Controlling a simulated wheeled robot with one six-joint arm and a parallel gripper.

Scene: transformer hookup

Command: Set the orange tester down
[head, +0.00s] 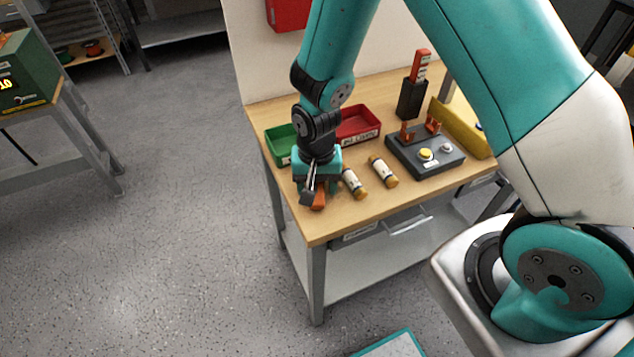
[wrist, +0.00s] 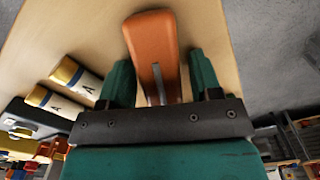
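The orange tester (head: 319,196) is at the front left corner of the wooden workbench, below my gripper (head: 313,191). In the wrist view the tester (wrist: 152,42) lies between my two green fingers, with its rounded end pointing away from the palm. A narrow gap shows on each side of it, so my gripper (wrist: 159,62) looks open around it. The tester seems to rest on the bench top (head: 352,218), but its underside is hidden.
Two white fuses with brown ends (head: 354,183) (head: 383,171) lie just right of the gripper. Behind are a green bin (head: 279,146) and a red bin (head: 358,124). The bench's left edge is close.

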